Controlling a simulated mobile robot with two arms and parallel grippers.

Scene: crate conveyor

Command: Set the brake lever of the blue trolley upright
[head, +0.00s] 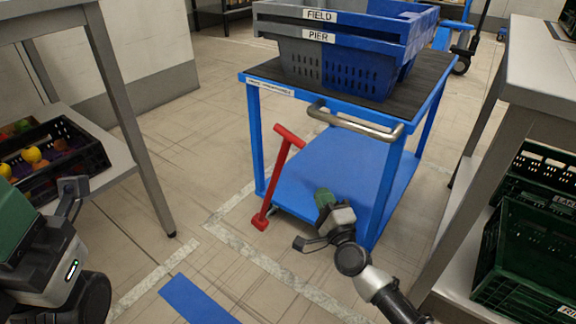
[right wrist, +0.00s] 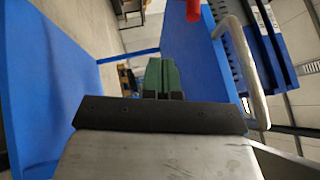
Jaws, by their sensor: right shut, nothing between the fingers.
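The blue trolley (head: 335,165) stands in the middle of the head view. Its red brake lever (head: 280,175) is at the front left leg; it leans, with its foot low at the left and its crossbar handle up and to the right. My right gripper (head: 323,197) is in front of the lower shelf, to the right of the lever and apart from it. Its green fingers are shut and empty. The right wrist view shows the closed fingers (right wrist: 163,75) and a piece of the red lever (right wrist: 193,10) at the top edge. My left gripper (head: 25,215) is partly cut off at the left edge.
Blue and grey crates (head: 340,60) marked FIELD and PIER sit on the trolley top, behind a metal push handle (head: 352,122). A grey table (head: 520,85) with green crates (head: 525,255) is at right. A shelf with a dark fruit crate (head: 80,160) is at left.

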